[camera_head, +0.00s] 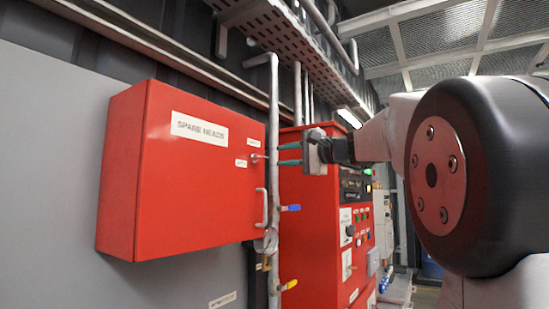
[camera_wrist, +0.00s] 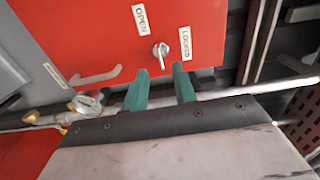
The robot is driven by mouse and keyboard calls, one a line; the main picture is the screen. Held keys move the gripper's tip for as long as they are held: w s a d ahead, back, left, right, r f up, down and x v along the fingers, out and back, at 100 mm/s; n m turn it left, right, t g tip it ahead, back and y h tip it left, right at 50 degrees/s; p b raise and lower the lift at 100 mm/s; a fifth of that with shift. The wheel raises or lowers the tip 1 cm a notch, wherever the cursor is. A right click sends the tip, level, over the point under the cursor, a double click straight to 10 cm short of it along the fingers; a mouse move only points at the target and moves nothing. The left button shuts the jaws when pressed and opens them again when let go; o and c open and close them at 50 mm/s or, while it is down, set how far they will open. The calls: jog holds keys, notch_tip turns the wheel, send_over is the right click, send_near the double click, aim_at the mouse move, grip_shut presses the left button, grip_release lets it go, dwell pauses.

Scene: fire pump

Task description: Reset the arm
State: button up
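My gripper (camera_head: 289,154) is at the end of my arm, which reaches in from the right in the head view. Its two green fingers point left at the red spare heads cabinet (camera_head: 200,185). In the wrist view my gripper (camera_wrist: 160,80) has its fingers apart with nothing between them. The small metal latch knob (camera_wrist: 161,51) on the cabinet door lies just beyond the fingertips, between the OPEN and LOCKED labels. I cannot tell whether a fingertip touches it. The cabinet door looks closed.
A metal door handle (camera_head: 261,207) sits below the latch. A vertical pipe (camera_head: 273,120) with a gauge (camera_head: 267,241) and valves runs along the cabinet's right edge. A red control panel (camera_head: 322,225) stands behind. A perforated cable tray (camera_head: 270,30) hangs overhead.

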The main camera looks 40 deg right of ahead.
jog(key=shift+s+d, duration=0.15)
jog(key=shift+s, duration=0.3)
jog(key=s+a+f+n+g+h, duration=0.1)
jog(key=s+a+f+g, duration=0.15)
jog(key=f, duration=0.55)
jog(key=s+a+f+n+g, duration=0.1)
jog(key=s+a+f+g, duration=0.15)
jog(key=f, duration=0.55)
jog(key=s+a+f+n+g+h, duration=0.1)
jog(key=a+f+g, duration=0.25)
jog(key=f, duration=0.55)
jog(key=s+a+f+n+g+h, duration=0.1)
jog(key=s+a+f+n+g, duration=0.1)
jog(key=s+f, duration=0.4)
jog(key=s+a+f+n+g+h, duration=0.1)
jog(key=s+a+f+n+g, duration=0.1)
jog(key=s+a+f+n, duration=0.3)
jog(key=s+a+f+n+g+h, duration=0.2)
jog(key=s+a+f, duration=0.4)
jog(key=s+f, duration=0.3)
jog(key=shift+s+n+g, duration=0.55)
jog(key=shift+s+n, duration=0.1)
jog(key=shift+n, duration=0.25)
